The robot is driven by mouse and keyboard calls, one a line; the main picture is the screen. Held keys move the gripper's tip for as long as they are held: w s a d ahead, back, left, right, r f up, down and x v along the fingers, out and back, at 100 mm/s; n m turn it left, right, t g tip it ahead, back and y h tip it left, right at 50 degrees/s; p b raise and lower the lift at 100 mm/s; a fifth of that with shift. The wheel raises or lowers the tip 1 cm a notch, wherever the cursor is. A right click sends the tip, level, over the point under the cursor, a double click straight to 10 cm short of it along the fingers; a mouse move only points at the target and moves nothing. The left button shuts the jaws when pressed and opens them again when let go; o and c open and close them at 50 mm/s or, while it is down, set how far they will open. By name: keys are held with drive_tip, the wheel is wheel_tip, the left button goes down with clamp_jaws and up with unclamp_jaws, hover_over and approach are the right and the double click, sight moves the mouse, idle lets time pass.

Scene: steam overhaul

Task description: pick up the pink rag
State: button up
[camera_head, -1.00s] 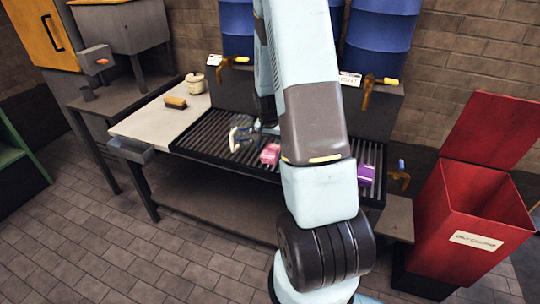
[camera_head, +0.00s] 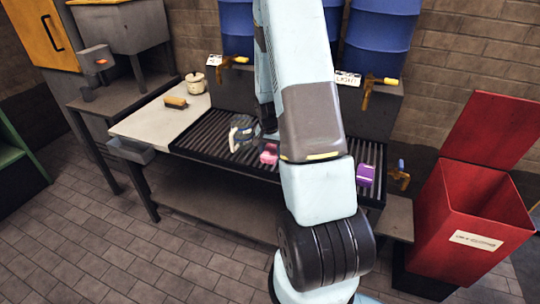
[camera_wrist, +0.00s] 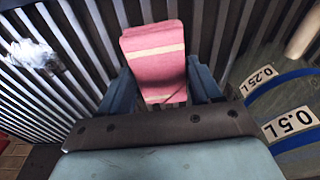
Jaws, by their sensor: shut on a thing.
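The pink rag (camera_wrist: 156,55) is a folded pink cloth with pale stripes, in the middle of the wrist view. My gripper (camera_wrist: 160,85) is shut on it, with one blue finger at each side of the cloth. Dark slats of the rack show behind and below the rag. In the head view the pink rag (camera_head: 269,154) shows just left of my arm, over the slatted rack (camera_head: 215,140). My arm hides most of the gripper there. I cannot tell for sure whether the rag still touches the slats.
A grey crumpled item (camera_head: 242,132) lies on the rack left of the rag. A purple item (camera_head: 365,174) is at the rack's right end. Brass taps (camera_head: 381,82) stick out above the rack. An open red bin (camera_head: 470,215) stands at the right. Clear floor lies at front left.

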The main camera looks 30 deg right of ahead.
sight(272, 150)
drive_tip(key=c, duration=0.3)
drive_tip(key=shift+r, duration=0.55)
wheel_tip(272, 150, up, 2)
drive_tip(key=shift+r, duration=0.25)
drive_tip(key=s+d+r, duration=0.1)
drive_tip(key=s+r, duration=0.8)
drive_tip(key=s, duration=0.5)
drive_tip(key=shift+d+r, duration=0.2)
drive_tip(key=shift+d, duration=0.15)
